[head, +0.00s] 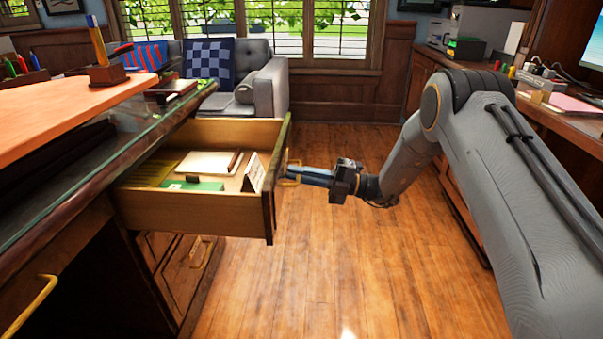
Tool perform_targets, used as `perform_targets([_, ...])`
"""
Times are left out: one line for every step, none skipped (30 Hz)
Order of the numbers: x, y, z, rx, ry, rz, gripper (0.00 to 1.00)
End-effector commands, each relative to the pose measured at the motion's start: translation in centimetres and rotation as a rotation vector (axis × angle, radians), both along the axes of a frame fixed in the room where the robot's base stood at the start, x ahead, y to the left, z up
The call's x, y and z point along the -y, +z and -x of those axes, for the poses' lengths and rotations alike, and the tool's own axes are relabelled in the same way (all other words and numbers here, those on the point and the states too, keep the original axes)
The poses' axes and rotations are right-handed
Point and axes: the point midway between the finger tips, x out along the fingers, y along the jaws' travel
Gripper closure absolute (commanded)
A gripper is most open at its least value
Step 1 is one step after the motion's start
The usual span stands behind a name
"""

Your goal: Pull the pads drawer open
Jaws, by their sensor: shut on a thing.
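The drawer (190,212) in the desk on the left stands pulled out, its inside open to view. In it lie a pale pad (205,162), a green item (192,186), yellow sheets (147,173) and a small white card (252,172) with writing too small to read. The card leans near the drawer front. My gripper (297,174) reaches in from the right and is shut on the brass drawer handle (290,181). The drawer front hides part of the handle.
The desk top (60,105) has a glass edge above the drawer. Other drawers (185,262) below are shut. A grey sofa (265,85) stands at the back, a long wood counter (560,110) at right. The wood floor (340,265) between is clear.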

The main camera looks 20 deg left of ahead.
Motion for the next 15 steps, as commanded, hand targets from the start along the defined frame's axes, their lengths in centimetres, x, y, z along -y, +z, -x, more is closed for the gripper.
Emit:
perform_targets([-0.03,-0.27,0.34,-0.004,0.008,0.003,1.0])
perform_targets([-0.01,-0.27,0.33,-0.004,0.008,0.003,1.0])
perform_targets([0.01,-0.27,0.32,-0.004,0.008,0.003,1.0])
perform_targets([0.02,-0.27,0.31,-0.004,0.007,0.003,1.0])
perform_targets([0.02,-0.28,0.3,-0.004,0.007,0.003,1.0])
perform_targets([0.04,-0.28,0.29,-0.004,0.007,0.003,1.0])
perform_targets([0.05,-0.27,0.28,-0.004,0.006,0.003,0.9])
perform_targets([0.06,-0.27,0.26,-0.004,0.006,0.003,0.85])
perform_targets([0.07,-0.26,0.23,-0.004,0.005,0.003,0.84])
perform_targets([0.08,-0.24,0.2,-0.004,0.005,0.003,0.84])
perform_targets([0.1,-0.21,0.16,-0.003,0.004,0.003,0.84])
perform_targets([0.13,-0.19,0.11,-0.003,0.003,0.003,0.84])
perform_targets([0.15,-0.18,0.08,-0.002,0.002,0.003,0.84])
perform_targets([0.17,-0.16,0.06,-0.002,0.002,0.003,0.84])
perform_targets([0.19,-0.14,0.03,-0.002,0.0,0.001,0.84])
